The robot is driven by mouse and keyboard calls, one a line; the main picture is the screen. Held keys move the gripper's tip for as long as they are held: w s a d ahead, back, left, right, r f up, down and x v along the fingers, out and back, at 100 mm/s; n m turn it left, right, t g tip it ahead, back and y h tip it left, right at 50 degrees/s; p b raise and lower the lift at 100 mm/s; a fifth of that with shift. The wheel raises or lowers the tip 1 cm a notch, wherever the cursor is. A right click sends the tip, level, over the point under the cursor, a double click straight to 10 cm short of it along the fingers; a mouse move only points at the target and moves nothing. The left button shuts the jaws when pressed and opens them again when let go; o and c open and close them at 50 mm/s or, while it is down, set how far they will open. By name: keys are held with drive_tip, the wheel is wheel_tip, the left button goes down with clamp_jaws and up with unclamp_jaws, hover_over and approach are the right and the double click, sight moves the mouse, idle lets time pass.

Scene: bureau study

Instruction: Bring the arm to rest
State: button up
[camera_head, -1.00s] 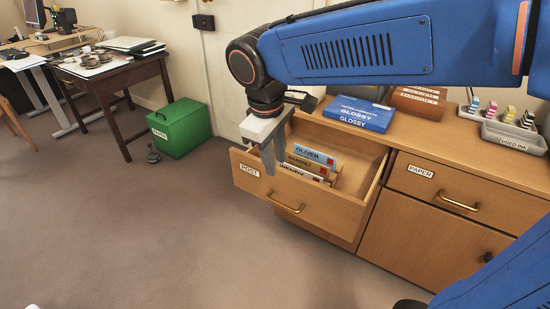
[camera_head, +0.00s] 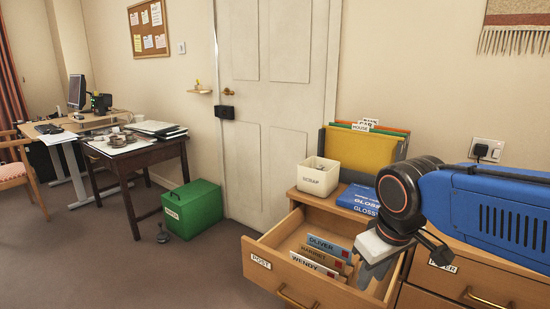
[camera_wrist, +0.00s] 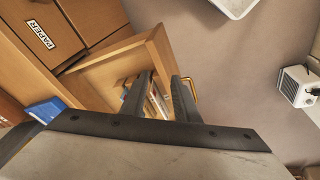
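My blue arm (camera_head: 490,208) reaches in from the right in the head view. My gripper (camera_head: 382,264) hangs at the right end of the open POST drawer (camera_head: 285,272), tilted downward. In the wrist view its two dark fingers (camera_wrist: 161,88) stand apart with nothing held between them. The drawer shows below and beyond the fingers there. Name dividers stand in the drawer: OLIVER (camera_head: 325,246), a middle one (camera_head: 322,257) and WENDY (camera_head: 315,265). Whether the fingers touch the drawer's side cannot be told.
On the cabinet stand a white SCRAP bin (camera_head: 318,178), a blue GLOSSY pack (camera_head: 364,200) and a file holder with a yellow folder (camera_head: 360,150). The PAPER drawer (camera_wrist: 40,36) is shut. A green box (camera_head: 191,209) stands by the dark desk (camera_head: 140,160).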

drive_tip(key=s+d+f+m+t, duration=0.1)
drive_tip(key=s+d+f+m, duration=0.3)
drive_tip(key=s+d, duration=0.3)
drive_tip(key=shift+s+d+f+m+t, duration=0.2)
drive_tip(key=shift+s+d+m+t, duration=0.2)
drive_tip(key=shift+d+m, duration=0.15)
idle(0.7)
